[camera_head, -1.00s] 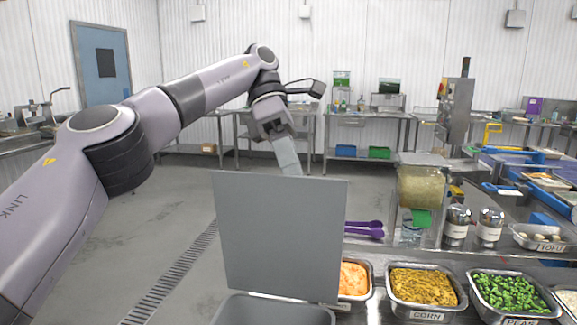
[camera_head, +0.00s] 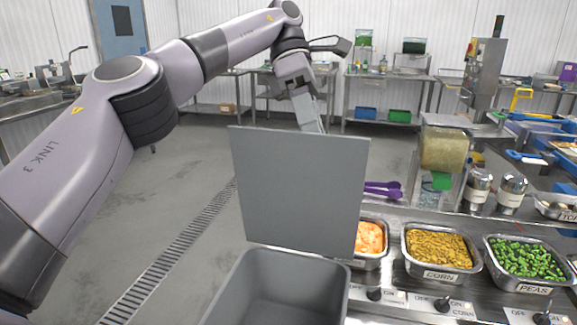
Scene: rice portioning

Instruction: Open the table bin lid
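The grey table bin (camera_head: 283,292) stands at the bottom centre of the head view, and its empty-looking inside shows. Its flat grey lid (camera_head: 300,190) stands nearly upright at the bin's far side. My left gripper (camera_head: 312,125) is behind the lid's top edge, pointing down. The lid hides its fingertips, so I cannot tell whether they touch the lid or how far apart they are. My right gripper is not in the picture.
Steel pans of orange food (camera_head: 369,238), corn (camera_head: 438,247) and peas (camera_head: 526,260) sit right of the bin. Purple scoops (camera_head: 382,189) lie behind them. A dispenser (camera_head: 442,149) and two shakers (camera_head: 477,187) stand further right. Open floor lies to the left.

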